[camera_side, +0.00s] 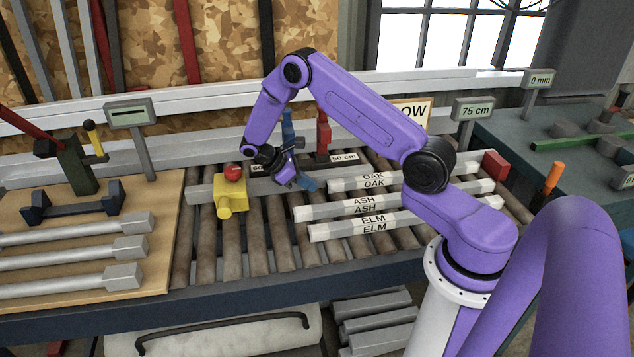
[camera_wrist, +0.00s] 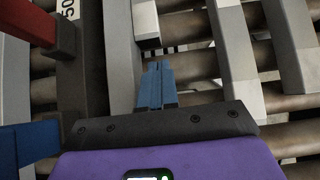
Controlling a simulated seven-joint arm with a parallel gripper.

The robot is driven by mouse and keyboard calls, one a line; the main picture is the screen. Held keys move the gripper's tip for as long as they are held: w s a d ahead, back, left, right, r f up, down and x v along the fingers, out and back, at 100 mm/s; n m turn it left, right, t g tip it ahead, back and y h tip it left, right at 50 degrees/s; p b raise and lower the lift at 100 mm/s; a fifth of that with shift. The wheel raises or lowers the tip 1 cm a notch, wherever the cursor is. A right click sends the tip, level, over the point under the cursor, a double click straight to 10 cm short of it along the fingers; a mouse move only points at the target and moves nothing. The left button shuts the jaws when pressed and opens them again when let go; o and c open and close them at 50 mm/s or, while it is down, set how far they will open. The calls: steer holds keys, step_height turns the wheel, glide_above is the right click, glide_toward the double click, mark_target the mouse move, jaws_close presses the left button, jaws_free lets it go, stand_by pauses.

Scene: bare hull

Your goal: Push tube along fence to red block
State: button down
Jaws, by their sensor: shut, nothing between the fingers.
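The grey OAK tube (camera_side: 365,181) lies on the rollers against the fence, its white-banded left end towards my gripper. A red block (camera_side: 495,165) stands at the right end of the OAK tube's line. My gripper (camera_side: 308,184) is shut and empty, its blue fingertips low beside the tube's left end. In the wrist view, the fingertips (camera_wrist: 155,68) are close to the tube's white end (camera_wrist: 146,20); I cannot tell whether they touch. The wrist view also shows the fence face (camera_wrist: 117,50).
The ASH tube (camera_side: 400,204) and ELM tube (camera_side: 345,229) lie in front. A yellow stop with a red knob (camera_side: 230,190) stands left. A red clamp (camera_side: 322,133) and a blue clamp (camera_side: 287,125) stand behind the fence. Rollers front left are clear.

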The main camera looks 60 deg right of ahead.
mark_target(333, 184)
steer(key=shift+s+d, duration=0.95)
steer(key=shift+s+d, duration=1.1)
